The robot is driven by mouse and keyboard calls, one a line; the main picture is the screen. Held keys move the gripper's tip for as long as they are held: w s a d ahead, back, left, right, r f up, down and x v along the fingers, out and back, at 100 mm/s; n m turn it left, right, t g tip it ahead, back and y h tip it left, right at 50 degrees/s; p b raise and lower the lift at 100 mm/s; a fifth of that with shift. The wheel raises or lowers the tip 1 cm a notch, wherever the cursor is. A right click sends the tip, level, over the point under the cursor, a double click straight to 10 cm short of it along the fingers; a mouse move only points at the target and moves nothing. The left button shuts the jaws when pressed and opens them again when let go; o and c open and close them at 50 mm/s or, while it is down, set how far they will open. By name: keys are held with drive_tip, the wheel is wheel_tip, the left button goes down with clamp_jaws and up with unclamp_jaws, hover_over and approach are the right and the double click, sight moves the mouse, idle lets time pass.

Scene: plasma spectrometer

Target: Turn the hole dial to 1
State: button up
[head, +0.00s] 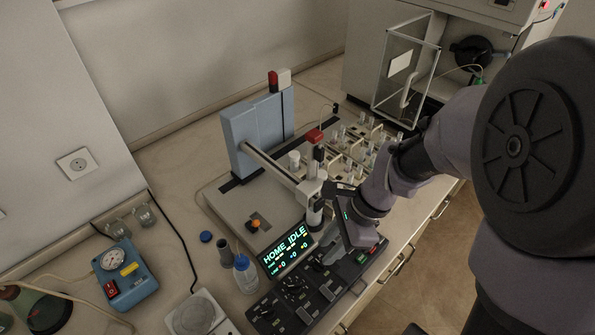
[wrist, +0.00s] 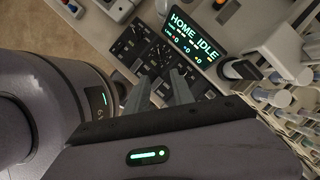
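A black control panel (head: 312,290) with several dark dials and small switches lies along the front edge of the bench. It also shows in the wrist view (wrist: 133,48). The dial labels are too small to read, so I cannot tell which one is the hole dial or where it points. A display (head: 286,250) behind the panel reads "HOME IDLE" in green. My gripper (wrist: 160,84) is above the panel, its two grey fingers apart with nothing seen between them. Its body hides part of the panel in both views.
A wash bottle (head: 245,273), a blue pump box (head: 125,276) and a round-topped device (head: 195,314) stand left of the panel.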

sight(295, 285)
drive_tip(key=b+x, duration=0.7)
drive_tip(key=x, duration=1.1)
drive_tip(key=shift+s, duration=0.15)
drive_tip(key=shift+r, duration=0.1)
clamp_jaws()
